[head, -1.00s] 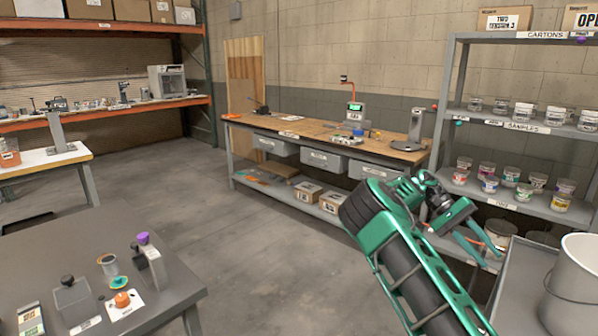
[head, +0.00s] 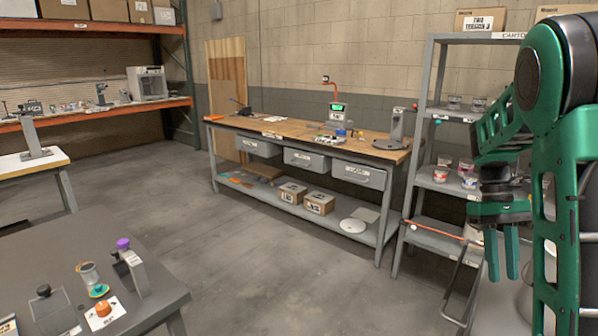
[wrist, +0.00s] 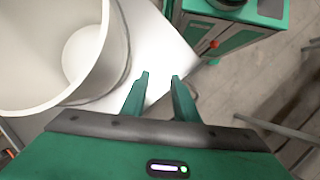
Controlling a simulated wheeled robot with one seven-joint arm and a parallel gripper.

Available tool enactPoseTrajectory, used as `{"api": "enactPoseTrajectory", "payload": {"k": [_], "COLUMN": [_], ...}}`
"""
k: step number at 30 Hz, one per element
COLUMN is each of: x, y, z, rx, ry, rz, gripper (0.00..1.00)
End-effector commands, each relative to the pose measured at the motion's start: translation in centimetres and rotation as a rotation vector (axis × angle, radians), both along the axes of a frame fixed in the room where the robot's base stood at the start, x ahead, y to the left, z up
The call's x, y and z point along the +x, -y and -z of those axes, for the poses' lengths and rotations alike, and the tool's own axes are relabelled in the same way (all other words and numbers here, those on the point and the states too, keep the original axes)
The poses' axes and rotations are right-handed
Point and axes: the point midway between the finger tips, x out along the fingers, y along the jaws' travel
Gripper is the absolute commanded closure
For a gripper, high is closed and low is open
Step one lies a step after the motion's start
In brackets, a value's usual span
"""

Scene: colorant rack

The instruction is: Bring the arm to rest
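My gripper (head: 502,255) hangs with its green fingers pointing down at the right of the head view, in front of the grey shelf rack. In the wrist view its two fingers (wrist: 158,85) stand apart with nothing between them. My green arm is raised and folded along the right edge of the head view. It hides part of the rack and of what lies behind it.
A white bucket (wrist: 112,85) is close to my gripper on the left of the wrist view. The shelf rack (head: 419,180) holds small tubs. A wooden-topped workbench (head: 290,128) stands at the back, a dark table (head: 150,290) at the front left. Open floor (head: 270,250) lies between.

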Motion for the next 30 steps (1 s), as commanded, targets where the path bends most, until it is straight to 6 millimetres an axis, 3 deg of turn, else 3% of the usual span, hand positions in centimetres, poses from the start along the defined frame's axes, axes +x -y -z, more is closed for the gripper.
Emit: {"api": "enactPoseTrajectory", "payload": {"k": [10,21,30], "x": [-8.1,-16.7,-20.2], "y": [-2.4,-5.8,-7.3], "z": [-1.2,0.0,1.4], "rx": [0.024,-0.047,-0.094], "ry": [0.185,0.364,0.446], "rz": [0.147,0.402,0.524], "gripper": [0.72,0.72,0.72]}}
